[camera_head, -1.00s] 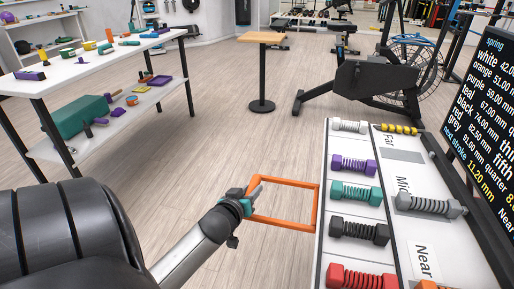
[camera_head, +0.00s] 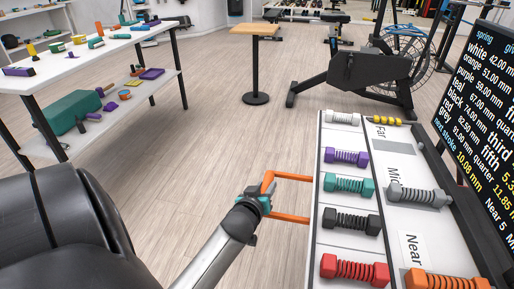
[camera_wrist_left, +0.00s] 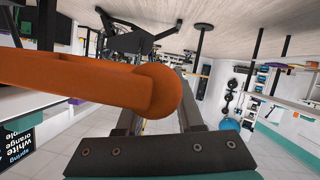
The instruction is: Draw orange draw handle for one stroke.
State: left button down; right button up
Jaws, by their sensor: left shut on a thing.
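The orange draw handle (camera_head: 292,178) is a flat open loop sticking out from the left side of the white spring rack (camera_head: 318,215). My left gripper (camera_head: 264,195) is shut on the outer bar of the handle in the head view. In the left wrist view, the orange bar (camera_wrist_left: 110,88) runs in from the left and its rounded end lies at the jaws (camera_wrist_left: 158,105). The gripper hides part of the outer bar in the head view. My right gripper is not in view.
The rack holds white, purple, teal, black and red springs (camera_head: 345,185) in a column, with a grey spring (camera_head: 418,195) on the right panel. A dark display (camera_head: 480,110) stands at right. A white table (camera_head: 95,60) stands at left.

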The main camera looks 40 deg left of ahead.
pick_arm(q)
jog(key=w+d, duration=0.2)
jog(key=d, duration=0.3)
jog(key=shift+w+f, duration=0.15)
jog(key=shift+w, duration=0.25)
jog(key=c, duration=0.8)
grip_release()
jog(key=shift+a, duration=0.1)
jog(key=o, duration=0.3)
jog(key=shift+o, duration=0.2)
